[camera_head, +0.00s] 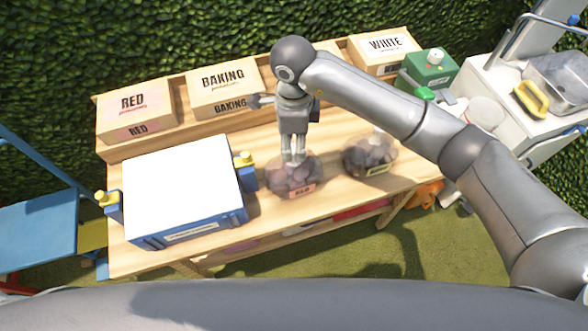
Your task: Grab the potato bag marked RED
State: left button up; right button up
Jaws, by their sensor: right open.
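The potato bag marked RED (304,189) is a see-through bag of dark reddish potatoes with a pink label, standing on the wooden table (140,257). My right gripper (294,160) points down at the top of this bag. Its fingers are open and overlap the bag's neck in the picture; I cannot tell whether they touch it. A second potato bag (368,155) with a yellowish label stands to the right of it. My left gripper is not in view.
Boxes marked RED (133,105), BAKING (222,80) and WHITE (384,45) stand along the back. A blue device with a white top (185,185) fills the table's left. A green box (432,68) and a sink unit (490,85) are at right.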

aim_at(294, 156)
jog(key=shift+f, duration=0.8)
jog(key=shift+f+p, duration=0.65)
jog(key=shift+p, duration=0.05)
jog(key=f, duration=0.1)
jog(key=f+p, duration=0.1)
jog(key=f, duration=0.1)
jog(key=shift+w+f, duration=0.25)
jog(key=shift+f, duration=0.35)
jog(key=shift+c, duration=0.4)
grip_shut()
jog(key=shift+r, duration=0.1)
